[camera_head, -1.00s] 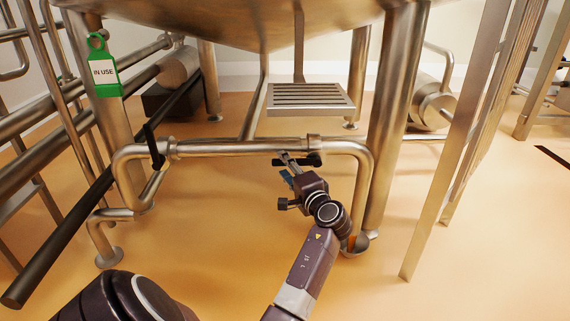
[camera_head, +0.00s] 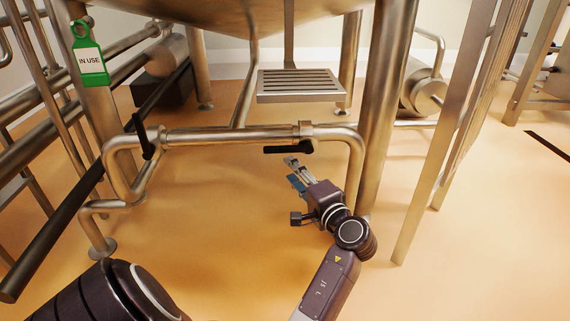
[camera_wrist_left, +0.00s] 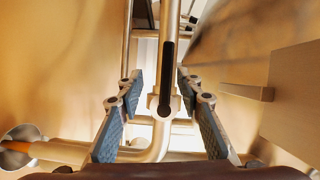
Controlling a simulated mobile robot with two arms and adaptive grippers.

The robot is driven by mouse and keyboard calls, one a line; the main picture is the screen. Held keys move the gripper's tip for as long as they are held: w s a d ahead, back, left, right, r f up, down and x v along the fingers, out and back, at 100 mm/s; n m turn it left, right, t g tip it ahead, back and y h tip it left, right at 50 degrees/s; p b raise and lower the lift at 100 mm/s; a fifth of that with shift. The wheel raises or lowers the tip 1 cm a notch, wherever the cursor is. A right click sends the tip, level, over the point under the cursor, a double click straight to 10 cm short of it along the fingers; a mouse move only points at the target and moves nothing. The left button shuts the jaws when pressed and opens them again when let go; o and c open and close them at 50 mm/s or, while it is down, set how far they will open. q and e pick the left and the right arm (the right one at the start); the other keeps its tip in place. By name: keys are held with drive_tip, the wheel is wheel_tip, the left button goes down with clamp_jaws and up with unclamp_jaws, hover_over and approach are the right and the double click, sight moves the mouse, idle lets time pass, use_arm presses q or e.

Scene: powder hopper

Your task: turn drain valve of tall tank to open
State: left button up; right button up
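A black valve handle (camera_head: 288,149) lies along the horizontal steel pipe (camera_head: 235,134) below the tall tank (camera_head: 240,8), near the pipe's right-hand collar. My left gripper (camera_head: 296,169) is just below and in front of this handle, apart from it. In the left wrist view my left gripper (camera_wrist_left: 160,82) has its two blue-padded fingers spread wide. The black handle (camera_wrist_left: 168,75) shows in the gap between them, farther off along the pipe. A second black handle (camera_head: 143,137) stands upright at the pipe's left end. My right gripper is not in view.
A green IN USE tag (camera_head: 90,61) hangs on the left tank leg. A slatted step (camera_head: 299,84) is behind the pipe. A steel frame post (camera_head: 440,140) stands at the right. The floor in front of the pipe is open.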

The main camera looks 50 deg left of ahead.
use_arm(q)
drive_tip(key=shift+s+d, duration=0.2)
drive_tip(key=shift+d, duration=0.45)
drive_tip(key=shift+r, duration=0.1)
